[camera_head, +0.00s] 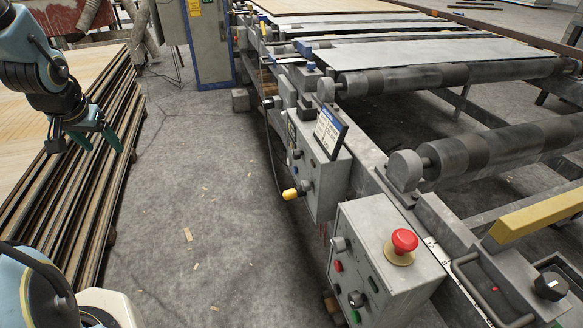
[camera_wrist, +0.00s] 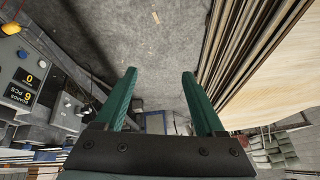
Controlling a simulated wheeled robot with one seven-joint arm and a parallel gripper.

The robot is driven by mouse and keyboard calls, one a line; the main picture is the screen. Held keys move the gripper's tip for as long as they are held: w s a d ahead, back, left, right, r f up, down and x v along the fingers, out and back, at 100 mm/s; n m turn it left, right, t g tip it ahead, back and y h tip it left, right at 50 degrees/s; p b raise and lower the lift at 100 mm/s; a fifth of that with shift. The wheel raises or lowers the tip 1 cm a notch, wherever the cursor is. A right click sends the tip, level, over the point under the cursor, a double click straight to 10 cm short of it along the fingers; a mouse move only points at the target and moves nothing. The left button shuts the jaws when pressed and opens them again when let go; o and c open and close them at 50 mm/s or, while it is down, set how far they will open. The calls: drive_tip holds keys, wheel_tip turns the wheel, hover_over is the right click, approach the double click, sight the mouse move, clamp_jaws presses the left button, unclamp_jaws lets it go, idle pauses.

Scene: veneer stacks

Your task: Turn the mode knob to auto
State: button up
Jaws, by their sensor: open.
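A grey control box (camera_head: 383,262) stands at the lower right of the head view, with several controls on its side, including a black knob (camera_head: 357,299). A red mushroom button (camera_head: 404,241) is on its top. A second grey box (camera_head: 318,172) behind it also carries knobs. I cannot read which knob is the mode knob or its setting. A grey panel with knobs and a counter display (camera_wrist: 22,84) shows at the left of the wrist view. My gripper (camera_head: 102,148) is open and empty beside the veneer stack, well left of both boxes; its green fingers (camera_wrist: 159,74) show in the wrist view.
A veneer stack (camera_head: 92,130) lines the left side. A roller conveyor (camera_head: 470,150) fills the right, with a yellow bar (camera_head: 535,215) and another black knob (camera_head: 551,286) near its front. The concrete floor (camera_head: 200,190) between is clear except small scraps.

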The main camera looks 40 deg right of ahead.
drive_tip(key=w+d+f+m+h+b, duration=0.55)
drive_tip(key=d+f, duration=0.35)
drive_tip(key=d, duration=0.4)
drive_tip(key=m+g+h+b, duration=1)
drive_tip(key=m+g+b, duration=0.1)
drive_tip(key=m+g, duration=0.15)
approach(293, 154)
drive_tip(key=shift+t, duration=0.35)
drive_tip(key=x, duration=0.9)
drive_tip(key=shift+s+d+r, duration=0.1)
drive_tip(key=shift+s+d, duration=0.05)
drive_tip(key=shift+s, duration=0.15)
clamp_jaws()
